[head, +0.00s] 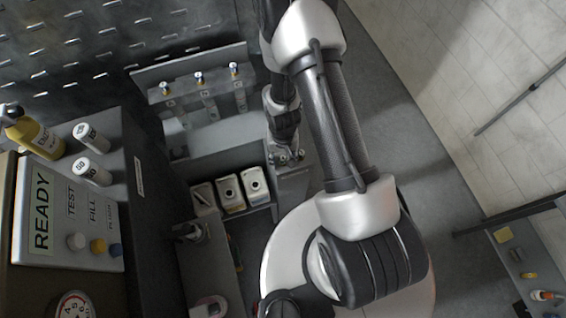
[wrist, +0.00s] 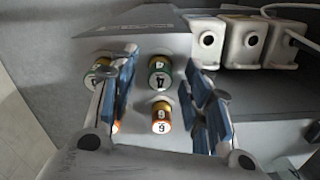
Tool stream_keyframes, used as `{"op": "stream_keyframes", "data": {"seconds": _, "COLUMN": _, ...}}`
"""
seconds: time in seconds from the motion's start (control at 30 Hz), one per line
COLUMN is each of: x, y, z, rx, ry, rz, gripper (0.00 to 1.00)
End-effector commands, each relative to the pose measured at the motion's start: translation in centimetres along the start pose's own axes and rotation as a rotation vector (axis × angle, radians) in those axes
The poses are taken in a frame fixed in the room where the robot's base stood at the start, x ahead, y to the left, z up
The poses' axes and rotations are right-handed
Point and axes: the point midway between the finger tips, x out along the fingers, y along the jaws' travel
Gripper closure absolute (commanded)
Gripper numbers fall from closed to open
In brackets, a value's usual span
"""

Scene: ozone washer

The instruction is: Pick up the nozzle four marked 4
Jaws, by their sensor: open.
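In the wrist view, the nozzle marked 4 (wrist: 160,80) is a short cylinder with a green band and a pale label, on a grey surface. My gripper (wrist: 162,60) is open, with one blue-padded finger on each side of this nozzle in the picture. Neither finger visibly touches it. Another nozzle (wrist: 161,118), with an orange band and a label like 6 or 9, stands below it in the picture. More nozzles (wrist: 98,74) at the left are partly hidden behind the left finger.
Several white containers (wrist: 250,42) with dark round openings stand beyond the nozzles. In the head view, they sit in a shelf bay (head: 234,218). A panel reading READY (head: 68,215) is at the left. A rack (head: 200,95) stands behind. Open floor lies right.

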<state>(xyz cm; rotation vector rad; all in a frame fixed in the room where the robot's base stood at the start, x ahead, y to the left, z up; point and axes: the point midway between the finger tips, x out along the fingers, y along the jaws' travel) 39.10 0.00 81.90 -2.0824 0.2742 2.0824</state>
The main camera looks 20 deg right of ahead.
Motion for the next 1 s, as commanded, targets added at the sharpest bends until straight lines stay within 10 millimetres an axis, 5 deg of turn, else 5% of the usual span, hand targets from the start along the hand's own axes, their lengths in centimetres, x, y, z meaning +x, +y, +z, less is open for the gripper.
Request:
{"op": "stream_keyframes", "data": {"seconds": 0.27, "x": 0.46, "y": 0.01, "z": -0.01, "rx": 0.001, "ry": 0.000, "rz": 0.000, "gripper": 0.56}}
{"op": "stream_keyframes", "data": {"seconds": 1.0, "x": 0.45, "y": 0.01, "z": 0.01, "rx": 0.001, "ry": 0.000, "rz": 0.000, "gripper": 1.00}}
